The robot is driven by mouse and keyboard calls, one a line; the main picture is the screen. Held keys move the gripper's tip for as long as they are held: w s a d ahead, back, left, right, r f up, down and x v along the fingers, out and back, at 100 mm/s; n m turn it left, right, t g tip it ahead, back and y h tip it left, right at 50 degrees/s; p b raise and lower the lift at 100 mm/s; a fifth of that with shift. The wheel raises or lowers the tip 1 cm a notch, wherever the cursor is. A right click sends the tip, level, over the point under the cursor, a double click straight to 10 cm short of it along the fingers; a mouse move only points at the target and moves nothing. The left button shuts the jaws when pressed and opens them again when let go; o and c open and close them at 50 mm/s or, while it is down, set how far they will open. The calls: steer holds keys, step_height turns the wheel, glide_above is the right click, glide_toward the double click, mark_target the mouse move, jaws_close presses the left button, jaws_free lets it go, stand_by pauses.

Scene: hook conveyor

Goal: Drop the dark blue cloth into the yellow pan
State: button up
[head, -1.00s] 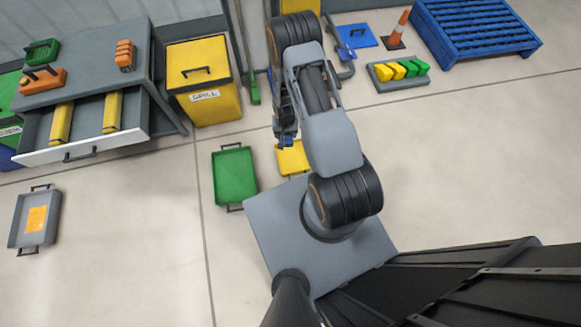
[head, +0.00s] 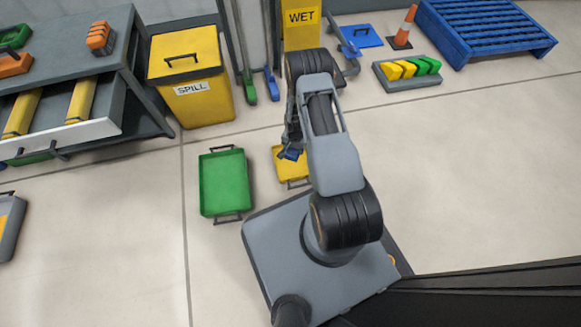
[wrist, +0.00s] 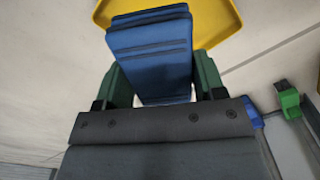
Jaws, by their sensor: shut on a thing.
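My gripper (wrist: 160,90) is shut on the dark blue cloth (wrist: 150,50), a folded, flat-sided bundle between its green fingers in the wrist view. In the head view the cloth (head: 291,154) shows small at the end of my arm. The yellow pan (head: 288,168) lies on the floor, partly hidden by my arm. In the wrist view the pan (wrist: 225,25) is behind and past the cloth, and the cloth covers much of it. The cloth appears to be above the pan's near-left part; I cannot tell the height.
A green tray (head: 224,182) lies on the floor left of the pan. A yellow spill bin (head: 205,100) and a workbench with an open drawer (head: 75,135) stand behind it. A rack of yellow and green blocks (head: 405,82) and a blue pallet (head: 485,28) are at the back right.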

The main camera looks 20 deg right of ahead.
steer(key=shift+f+b, duration=1.85)
steer(key=shift+f, duration=0.9)
steer(key=o, duration=1)
steer(key=shift+c, duration=0.2)
steer(key=shift+r, duration=0.1)
step_height(320, 180, up, 14)
steer(key=p, duration=0.6)
